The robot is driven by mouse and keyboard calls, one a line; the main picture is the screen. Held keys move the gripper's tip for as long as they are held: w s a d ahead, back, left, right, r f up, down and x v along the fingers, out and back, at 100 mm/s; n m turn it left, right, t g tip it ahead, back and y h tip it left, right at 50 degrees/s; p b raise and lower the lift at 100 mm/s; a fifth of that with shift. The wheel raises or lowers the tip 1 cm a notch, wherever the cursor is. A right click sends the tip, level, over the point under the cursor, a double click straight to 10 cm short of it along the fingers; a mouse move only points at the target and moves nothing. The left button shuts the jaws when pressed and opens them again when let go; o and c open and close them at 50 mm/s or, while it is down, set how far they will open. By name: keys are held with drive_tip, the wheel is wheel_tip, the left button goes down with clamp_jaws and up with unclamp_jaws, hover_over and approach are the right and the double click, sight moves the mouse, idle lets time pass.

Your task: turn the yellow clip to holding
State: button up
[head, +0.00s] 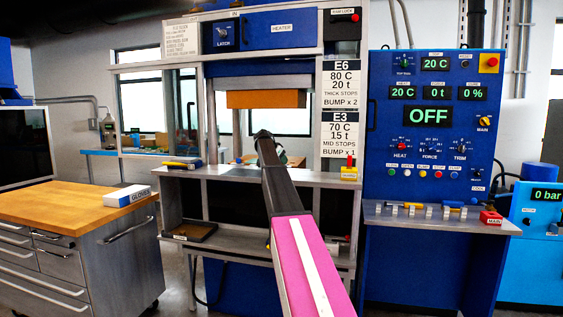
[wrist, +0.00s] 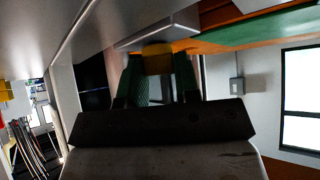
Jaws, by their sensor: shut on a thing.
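The yellow clip (wrist: 157,58) shows in the wrist view as a small yellow block between the fingertips of my gripper (wrist: 157,78). The green-padded fingers are on either side of it and shut on it. Which position the clip is turned to cannot be told. In the head view my arm reaches into the press opening, and its dark end hides most of my gripper and the clip.
The press has an orange block (head: 266,99) under its upper part. A blue control panel (head: 430,215) reading OFF stands at right. A wooden-topped cabinet (head: 60,208) with a glove box (head: 130,196) stands at left. A yellow box with a red handle (head: 349,172) is at the press shelf's right.

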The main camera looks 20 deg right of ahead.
drive_tip(key=n+t, duration=0.1)
drive_tip(key=n+t+y, duration=0.1)
drive_tip(key=n, duration=0.1)
drive_tip(key=shift+s+n+t, duration=0.2)
drive_tip(key=shift+n+t, duration=0.1)
drive_tip(key=shift+d+n+t+y, duration=0.1)
drive_tip(key=shift+n+t+y, duration=0.95)
drive_tip(key=shift+n, duration=0.75)
drive_tip(key=o, duration=0.9)
drive_tip(key=shift+r, duration=0.1)
drive_tip(key=v, duration=1)
drive_tip(key=shift+s+r, duration=0.2)
drive_tip(key=shift+r, duration=0.1)
